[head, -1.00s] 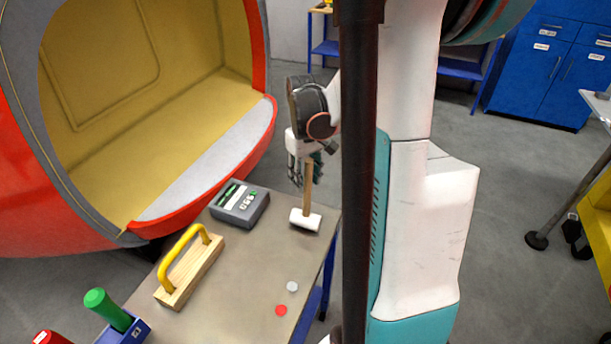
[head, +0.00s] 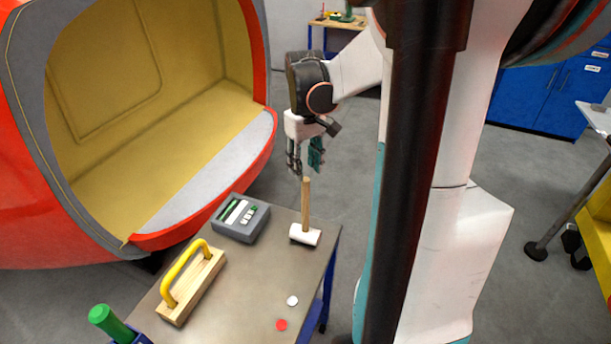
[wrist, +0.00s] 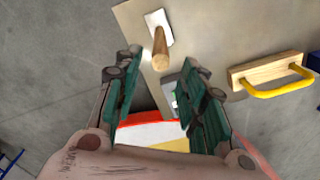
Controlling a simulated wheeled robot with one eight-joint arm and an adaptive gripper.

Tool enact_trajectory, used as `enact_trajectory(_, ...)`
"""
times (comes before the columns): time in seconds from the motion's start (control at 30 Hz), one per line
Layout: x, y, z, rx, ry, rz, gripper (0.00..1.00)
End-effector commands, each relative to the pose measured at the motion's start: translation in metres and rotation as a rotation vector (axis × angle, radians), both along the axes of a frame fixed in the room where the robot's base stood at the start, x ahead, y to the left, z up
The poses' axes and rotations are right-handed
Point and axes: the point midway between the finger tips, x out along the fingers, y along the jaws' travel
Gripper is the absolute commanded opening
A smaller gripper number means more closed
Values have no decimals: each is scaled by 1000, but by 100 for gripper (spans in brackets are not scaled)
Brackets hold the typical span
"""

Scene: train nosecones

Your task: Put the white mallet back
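The white mallet (head: 305,235) stands on its white head near the right edge of the table (head: 262,290), its wooden handle pointing up. My gripper (head: 305,165) is just above the top of the handle, fingers pointing down. In the wrist view the mallet (wrist: 160,40) shows beyond the fingertips, its handle end towards the camera. My gripper (wrist: 157,70) is open there, with a wide gap between its green-padded fingers and nothing between them.
A grey device (head: 240,218) stands left of the mallet. The red and yellow nosecone (head: 205,200) is behind.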

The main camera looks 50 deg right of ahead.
Motion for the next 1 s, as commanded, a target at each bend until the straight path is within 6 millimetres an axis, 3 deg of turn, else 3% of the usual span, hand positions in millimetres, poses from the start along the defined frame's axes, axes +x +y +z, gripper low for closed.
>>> enact_trajectory(0.23, 0, 0, 23, 0, 0, 0, 38)
enact_trajectory(0.87, 1, 0, 24, 0, 0, 0, 38)
enact_trajectory(1.0, 12, 13, 27, -17, -25, 26, 38)
